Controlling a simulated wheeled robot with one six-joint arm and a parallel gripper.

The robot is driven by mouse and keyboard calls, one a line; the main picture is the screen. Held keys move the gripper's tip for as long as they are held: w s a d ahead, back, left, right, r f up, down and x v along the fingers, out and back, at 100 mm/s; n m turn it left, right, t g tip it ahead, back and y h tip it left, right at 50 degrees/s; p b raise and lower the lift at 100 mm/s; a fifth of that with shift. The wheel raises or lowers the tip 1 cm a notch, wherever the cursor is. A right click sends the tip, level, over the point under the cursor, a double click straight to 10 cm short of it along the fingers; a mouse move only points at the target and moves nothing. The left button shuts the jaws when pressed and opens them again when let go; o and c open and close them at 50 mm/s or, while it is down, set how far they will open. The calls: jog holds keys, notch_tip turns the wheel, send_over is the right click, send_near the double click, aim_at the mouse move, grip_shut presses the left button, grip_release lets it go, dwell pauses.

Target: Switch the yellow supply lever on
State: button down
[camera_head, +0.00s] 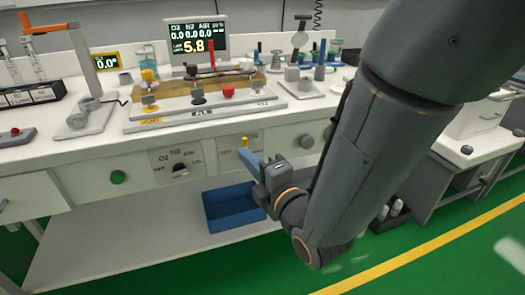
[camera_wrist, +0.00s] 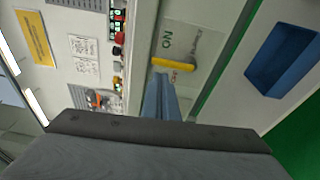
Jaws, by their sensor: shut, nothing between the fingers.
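The yellow supply lever (camera_head: 244,141) is on the cart's front panel, below the worktop edge. The fingers hide part of the panel.
A dark selector knob (camera_head: 180,169) and a green button (camera_head: 118,177) sit to the left on the same front. A round grey knob (camera_head: 306,141) is to the right. A blue bin (camera_head: 228,218) stands below. The worktop above carries a monitor (camera_head: 199,43) and several fittings.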

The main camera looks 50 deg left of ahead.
jog(key=s+p+v, duration=0.1)
jog(key=p+v, duration=0.4)
jog(key=v, duration=0.6)
jog(key=shift+s+f, duration=0.15)
jog(key=shift+s, duration=0.3)
jog(key=shift+a, duration=0.1)
jog(key=shift+w, duration=0.1)
